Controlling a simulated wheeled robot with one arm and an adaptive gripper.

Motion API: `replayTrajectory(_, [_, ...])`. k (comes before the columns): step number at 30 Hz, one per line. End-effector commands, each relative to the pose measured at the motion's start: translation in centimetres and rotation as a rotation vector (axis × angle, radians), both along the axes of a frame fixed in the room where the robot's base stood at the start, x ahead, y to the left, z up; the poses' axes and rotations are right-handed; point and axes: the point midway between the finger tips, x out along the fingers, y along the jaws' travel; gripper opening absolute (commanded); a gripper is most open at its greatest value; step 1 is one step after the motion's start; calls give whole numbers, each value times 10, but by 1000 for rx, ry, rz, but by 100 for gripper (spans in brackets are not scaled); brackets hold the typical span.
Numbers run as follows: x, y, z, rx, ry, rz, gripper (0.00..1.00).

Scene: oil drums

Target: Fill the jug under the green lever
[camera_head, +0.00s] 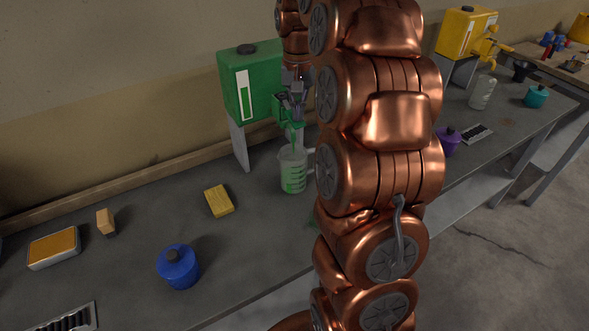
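The green oil drum (236,92) stands on a metal stand at the back of the bench, with a pale level strip on its front. Its green tap (287,128) sticks out to the right, over the jug. The clear jug (293,171) stands upright on the bench below the tap, with green showing on or in it; I cannot tell markings from liquid. My gripper (292,98) points down at the tap's lever, at or touching it. The fingers are small and partly overlap the green lever, so their opening is unclear. My arm hides the area right of the jug.
A yellow sponge (219,201), a blue pot (178,266), a brush (105,222) and an orange-topped tray (54,248) lie on the left. A purple pot (448,140), clear bottle (482,93), teal pot (536,96) and yellow drum (459,34) stand right.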

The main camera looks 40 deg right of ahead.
Motion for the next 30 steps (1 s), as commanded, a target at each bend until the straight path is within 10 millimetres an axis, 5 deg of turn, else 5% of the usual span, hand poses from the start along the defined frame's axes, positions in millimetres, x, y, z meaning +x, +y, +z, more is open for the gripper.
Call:
replayTrajectory(21, [1,0,60,-1,-3,0,0])
replayTrajectory(30, [0,0,62,0,0,0,0])
